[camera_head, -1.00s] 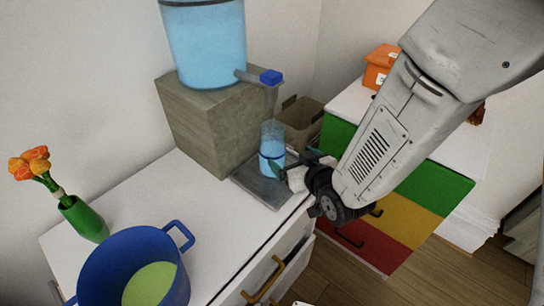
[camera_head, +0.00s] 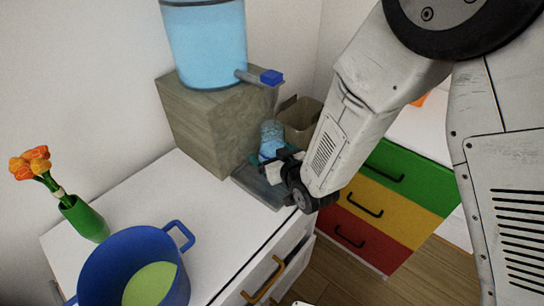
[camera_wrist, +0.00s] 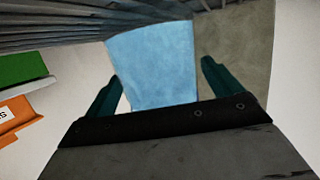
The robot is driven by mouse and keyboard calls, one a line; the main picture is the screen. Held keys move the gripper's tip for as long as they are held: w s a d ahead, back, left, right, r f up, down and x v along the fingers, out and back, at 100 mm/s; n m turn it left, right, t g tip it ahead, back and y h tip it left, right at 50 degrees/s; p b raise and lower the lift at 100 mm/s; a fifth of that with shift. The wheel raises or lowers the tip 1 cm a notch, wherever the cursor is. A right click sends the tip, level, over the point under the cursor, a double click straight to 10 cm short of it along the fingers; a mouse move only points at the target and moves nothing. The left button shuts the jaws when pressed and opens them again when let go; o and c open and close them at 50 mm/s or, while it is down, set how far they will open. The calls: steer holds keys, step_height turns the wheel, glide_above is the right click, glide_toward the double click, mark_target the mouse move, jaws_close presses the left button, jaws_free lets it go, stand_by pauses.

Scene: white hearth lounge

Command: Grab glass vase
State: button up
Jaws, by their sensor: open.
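The glass vase (camera_head: 272,133), a light blue clear vessel, stands upright on a dark tray (camera_head: 250,180) below the tap of a water dispenser. Its lower part is hidden behind my gripper (camera_head: 272,164) in the head view. In the wrist view the vase (camera_wrist: 155,65) shows between the two teal fingers of my gripper (camera_wrist: 160,85). A small gap shows at the right finger; whether the left finger touches it I cannot tell.
The dispenser's blue tank (camera_head: 208,45) sits on a wooden block (camera_head: 210,120) left of the vase. A cardboard box (camera_head: 300,120) stands close behind. A blue pot (camera_head: 125,260) and green flower vase (camera_head: 85,218) stand at the left. A coloured drawer unit (camera_head: 400,180) is at right.

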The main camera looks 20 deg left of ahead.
steer(key=shift+r, duration=0.1)
steer(key=c, duration=1.7)
